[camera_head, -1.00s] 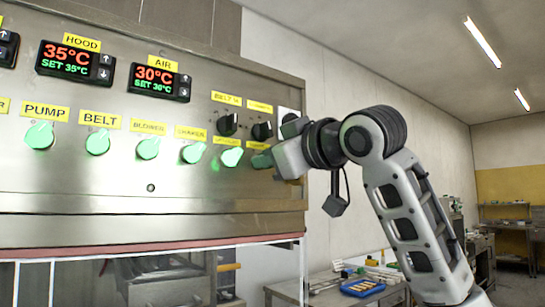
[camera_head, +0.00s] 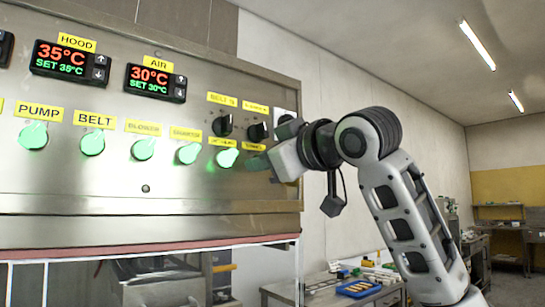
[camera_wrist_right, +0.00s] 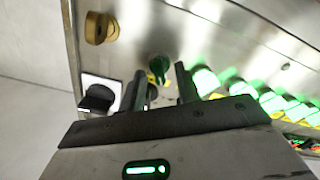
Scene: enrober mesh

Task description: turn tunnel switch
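The tunnel switch is a dark green knob (camera_head: 258,162) at the right end of the lower row of switches on the steel panel. It is unlit, unlike the glowing green knobs to its left. Its small label (camera_head: 254,147) is hard to read. My right gripper (camera_head: 275,160) is at the panel's right end, right beside this knob and partly covering it. In the right wrist view the dark green knob (camera_wrist_right: 158,66) shows between the two fingertips of my right gripper (camera_wrist_right: 158,82), which stand apart with a gap on each side. My left gripper is not in view.
Black knobs (camera_head: 222,125) sit above the green row. A lit green knob (camera_head: 227,158) is close on the left. The wrist view also shows a black knob on a white plate (camera_wrist_right: 97,98) and a brass-coloured knob (camera_wrist_right: 100,28). A blue tray (camera_head: 358,288) lies on a table behind.

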